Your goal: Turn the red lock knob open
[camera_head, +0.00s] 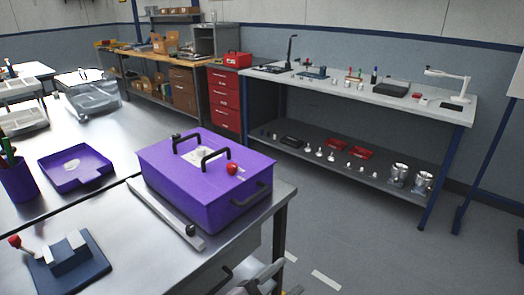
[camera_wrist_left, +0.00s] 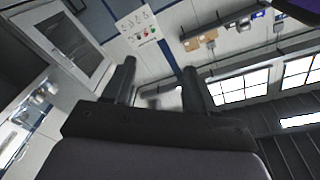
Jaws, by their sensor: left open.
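The red lock knob (camera_head: 232,169) sits on the right part of the lid of a purple housing (camera_head: 185,190) in the head view. The housing stands on the metal bench, with two black handles on top and another handle on its near right side. In the left wrist view my left gripper (camera_wrist_left: 158,75) is open, with its two fingers apart and nothing between them. That view shows walls, a cabinet and windows, not the knob. A grey piece of my own arm or gripper shows at the bottom edge of the head view, below the bench edge, clear of the housing. My right gripper cannot be made out.
A silver bar (camera_head: 165,212) lies along the housing's near side. A blue fixture (camera_head: 85,272) with a red-tipped lever, a purple tray (camera_head: 95,178) and a purple pen cup (camera_head: 17,180) are to the left. The floor right of the bench is open.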

